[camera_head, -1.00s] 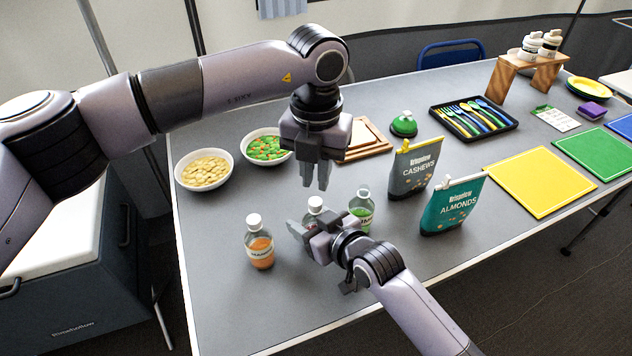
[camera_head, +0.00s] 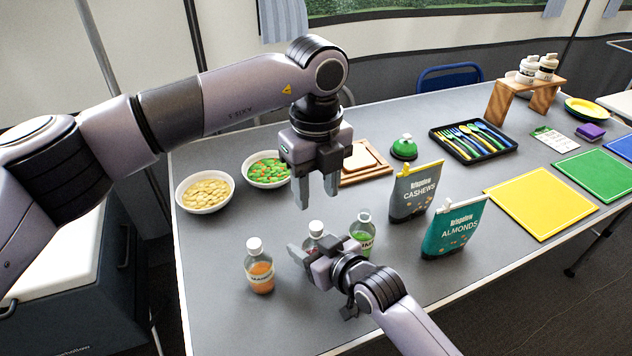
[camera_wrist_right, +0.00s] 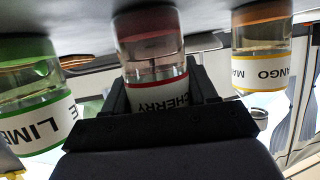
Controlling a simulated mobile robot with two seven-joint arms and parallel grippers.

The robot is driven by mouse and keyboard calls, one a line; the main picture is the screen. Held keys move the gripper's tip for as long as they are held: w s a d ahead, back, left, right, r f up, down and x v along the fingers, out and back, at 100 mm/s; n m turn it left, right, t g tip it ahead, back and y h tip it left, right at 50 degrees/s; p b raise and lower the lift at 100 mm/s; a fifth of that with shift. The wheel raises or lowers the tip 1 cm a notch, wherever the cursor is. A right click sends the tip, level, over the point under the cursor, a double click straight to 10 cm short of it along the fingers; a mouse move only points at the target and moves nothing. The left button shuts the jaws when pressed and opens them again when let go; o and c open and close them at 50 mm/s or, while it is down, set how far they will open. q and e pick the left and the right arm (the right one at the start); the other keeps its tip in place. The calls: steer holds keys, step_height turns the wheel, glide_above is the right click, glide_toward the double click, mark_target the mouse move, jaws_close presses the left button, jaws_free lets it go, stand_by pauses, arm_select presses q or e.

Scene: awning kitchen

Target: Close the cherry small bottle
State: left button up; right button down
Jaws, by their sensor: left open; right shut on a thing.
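The cherry small bottle (camera_head: 315,230) stands on the table between two other bottles, with a white cap on its top. My right gripper (camera_head: 308,256) is shut around its body and hides its lower part in the head view. In the right wrist view, the bottle with its red-edged CHERRY label (camera_wrist_right: 155,60) is between the fingers. My left gripper (camera_head: 316,193) points down above the cherry bottle, open and empty, apart from the cap. Whether the cap is seated tightly cannot be told.
An orange mango bottle (camera_head: 260,272) stands left and a green lime bottle (camera_head: 363,240) close right. Cashew (camera_head: 415,192) and almond (camera_head: 453,230) bags stand further right. Two bowls (camera_head: 205,208) (camera_head: 266,184) and wooden boards (camera_head: 365,178) lie behind. Front table is clear.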

mark_target(316, 225)
arm_select(q)
steer(key=shift+r+n, duration=0.25)
steer(key=shift+n, duration=1.05)
steer(key=shift+f, duration=4.05)
jaws_close()
